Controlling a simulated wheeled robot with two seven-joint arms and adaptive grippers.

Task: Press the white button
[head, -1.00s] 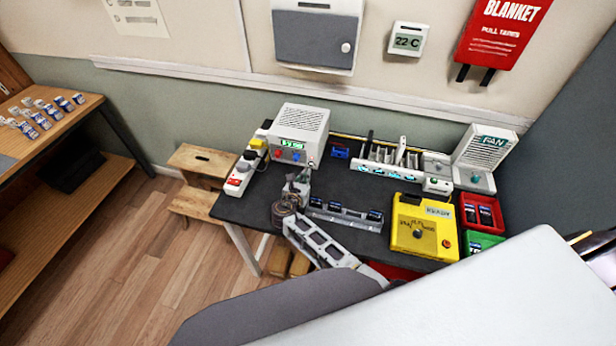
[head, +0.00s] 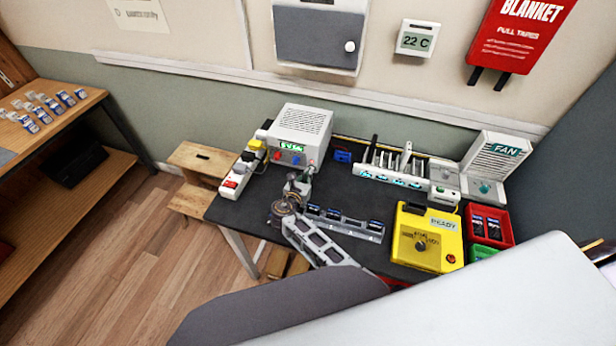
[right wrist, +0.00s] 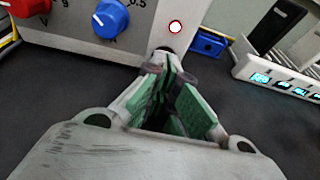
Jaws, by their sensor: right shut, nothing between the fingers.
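In the head view the button is too small to make out clearly. My right gripper (head: 304,178) is at the supply's lower front right corner. In the right wrist view my right gripper (right wrist: 168,62) is shut and empty, its tips just below the button. I cannot tell whether they touch the supply. My left gripper is not in view.
A red knob (right wrist: 27,6) and a blue knob (right wrist: 110,18) are on the supply's face. A small blue box (right wrist: 207,44) stands to the right. A phone rack (head: 345,223) and a yellow tester (head: 428,238) are nearer. A power strip (head: 240,172) lies at left.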

